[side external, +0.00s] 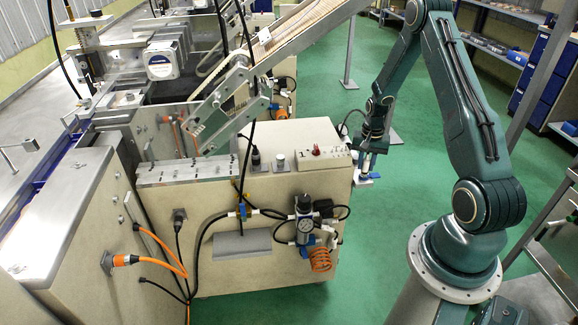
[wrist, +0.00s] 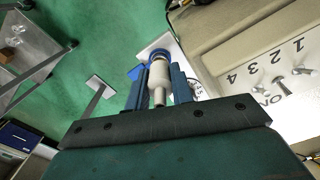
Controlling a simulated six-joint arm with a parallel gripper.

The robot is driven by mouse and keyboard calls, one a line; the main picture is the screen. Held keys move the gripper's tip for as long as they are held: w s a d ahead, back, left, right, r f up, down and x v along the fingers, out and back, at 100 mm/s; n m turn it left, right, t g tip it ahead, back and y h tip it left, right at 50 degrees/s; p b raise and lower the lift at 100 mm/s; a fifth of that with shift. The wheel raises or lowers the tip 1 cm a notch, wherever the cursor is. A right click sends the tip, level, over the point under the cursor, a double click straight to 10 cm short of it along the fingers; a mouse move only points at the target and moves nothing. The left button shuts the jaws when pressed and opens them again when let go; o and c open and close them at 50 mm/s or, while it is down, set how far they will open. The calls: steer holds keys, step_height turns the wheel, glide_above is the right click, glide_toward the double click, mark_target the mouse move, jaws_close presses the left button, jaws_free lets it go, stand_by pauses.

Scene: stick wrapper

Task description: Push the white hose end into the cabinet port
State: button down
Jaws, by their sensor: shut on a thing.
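My gripper (wrist: 158,80) points down beside the cabinet's right end, its two blue fingers shut on the white hose end (wrist: 158,82). In the side view my gripper (side external: 369,150) holds the white hose end (side external: 366,163) upright just above a small bracket with a blue fitting.
The beige cabinet (side external: 285,215) stands left of my gripper, with numbered toggle switches (wrist: 278,80) on its top panel. A white plate (wrist: 178,50) surrounds the port area. A conveyor (side external: 290,35) rises behind. Green floor (side external: 375,235) to the right is open.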

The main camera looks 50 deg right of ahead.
steer(key=shift+f, duration=0.15)
steer(key=c, duration=1.1)
jaws_free()
step_height(320, 180, up, 14)
steer(key=shift+f, duration=0.1)
stand_by(0.4)
